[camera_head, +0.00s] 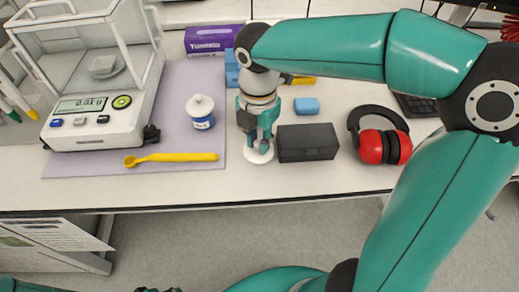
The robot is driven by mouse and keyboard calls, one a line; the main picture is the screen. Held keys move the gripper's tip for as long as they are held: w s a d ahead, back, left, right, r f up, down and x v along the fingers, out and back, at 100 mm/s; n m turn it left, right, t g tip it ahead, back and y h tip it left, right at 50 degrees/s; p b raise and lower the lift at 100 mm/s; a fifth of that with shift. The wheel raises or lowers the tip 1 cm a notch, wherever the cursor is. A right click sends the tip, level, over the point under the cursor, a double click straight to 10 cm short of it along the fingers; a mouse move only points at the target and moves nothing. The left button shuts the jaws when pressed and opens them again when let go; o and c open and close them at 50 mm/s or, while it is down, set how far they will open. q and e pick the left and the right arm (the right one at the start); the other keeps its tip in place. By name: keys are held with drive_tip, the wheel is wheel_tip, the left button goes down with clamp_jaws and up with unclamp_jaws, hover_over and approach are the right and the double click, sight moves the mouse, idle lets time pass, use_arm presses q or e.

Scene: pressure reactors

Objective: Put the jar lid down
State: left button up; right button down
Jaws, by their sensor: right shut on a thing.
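My right gripper (258,140) points down over the table, just right of the purple-grey mat. It is shut on a white round jar lid (260,154), whose lower edge shows beneath the fingers. The lid is at or just above the table top; I cannot tell whether it touches. A small white jar with a blue label (202,114) stands upright on the mat, left of the gripper and apart from it. The fingers hide part of the lid. My left gripper is not in view.
A dark grey box (307,143) stands close right of the gripper, with red ear muffs (384,146) beyond. A yellow spoon (170,159) lies on the mat (185,80) before a balance (95,105). A blue block (306,106) and purple box (212,40) are behind.

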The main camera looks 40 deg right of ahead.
sight(258, 145)
drive_tip(key=shift+f, duration=2)
drive_tip(key=shift+f+b, duration=0.15)
drive_tip(key=shift+b, duration=0.2)
drive_tip(key=c, duration=1)
unclamp_jaws()
drive_tip(key=shift+c, duration=0.2)
drive_tip(key=shift+s, duration=0.1)
